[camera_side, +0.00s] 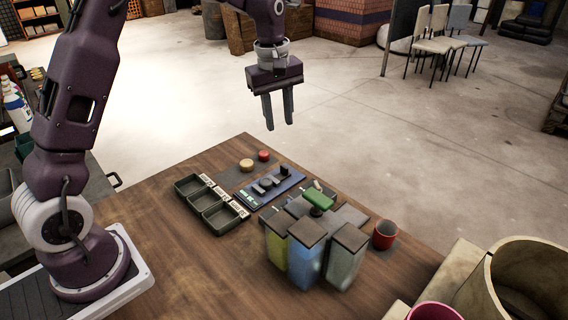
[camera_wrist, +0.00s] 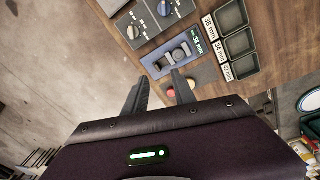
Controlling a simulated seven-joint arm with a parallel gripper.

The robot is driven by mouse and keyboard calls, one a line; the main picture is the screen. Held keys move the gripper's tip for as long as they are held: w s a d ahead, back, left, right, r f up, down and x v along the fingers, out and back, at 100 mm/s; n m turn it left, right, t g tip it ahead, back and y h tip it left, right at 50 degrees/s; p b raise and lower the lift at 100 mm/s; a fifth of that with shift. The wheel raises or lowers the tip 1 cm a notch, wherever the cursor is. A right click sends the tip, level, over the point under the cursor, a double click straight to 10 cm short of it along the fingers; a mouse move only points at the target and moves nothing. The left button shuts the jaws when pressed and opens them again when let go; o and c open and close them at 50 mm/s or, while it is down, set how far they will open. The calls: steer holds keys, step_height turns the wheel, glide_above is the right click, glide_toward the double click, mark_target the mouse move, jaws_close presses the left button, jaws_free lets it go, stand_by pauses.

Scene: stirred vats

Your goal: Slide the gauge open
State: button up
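The gauge (camera_side: 272,186) is a blue plate on the table, with grey blocks on top and a small green readout at its near left end. In the wrist view the gauge (camera_wrist: 163,66) lies beyond my fingers, with two dark grey pieces near its middle and the green readout at its upper right end. How far apart its jaws are is too small to tell. My gripper (camera_side: 279,127) hangs above and behind the gauge, clear of it. In the wrist view my gripper (camera_wrist: 160,86) has its two fingers apart with nothing held between them.
A three-compartment tray (camera_side: 209,224) with white labels lies left of the gauge. A yellow disc (camera_side: 246,165) and a red one (camera_side: 264,155) sit behind it. Several lidded vats (camera_side: 306,259), a green-topped piece (camera_side: 318,199) and a red cup (camera_side: 384,235) stand in front and right.

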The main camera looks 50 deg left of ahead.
mark_target(284, 166)
steer(key=w+a+f+n, duration=0.1)
steer(key=f, duration=0.2)
steer(key=w+a+f+n, duration=0.1)
steer(key=w+f, duration=0.1)
steer(key=f, duration=0.2)
steer(key=w+a+f+n+g, duration=0.1)
steer(key=f, duration=0.2)
steer(key=shift+w+a+f+n, duration=0.1)
steer(key=shift+w+f+n, duration=0.2)
steer(key=shift+w, duration=0.05)
step_height(284, 166, down, 7)
steer(key=shift+f, duration=0.2)
steer(key=shift+c, duration=0.4)
jaws_close()
steer(key=shift+w, duration=0.1)
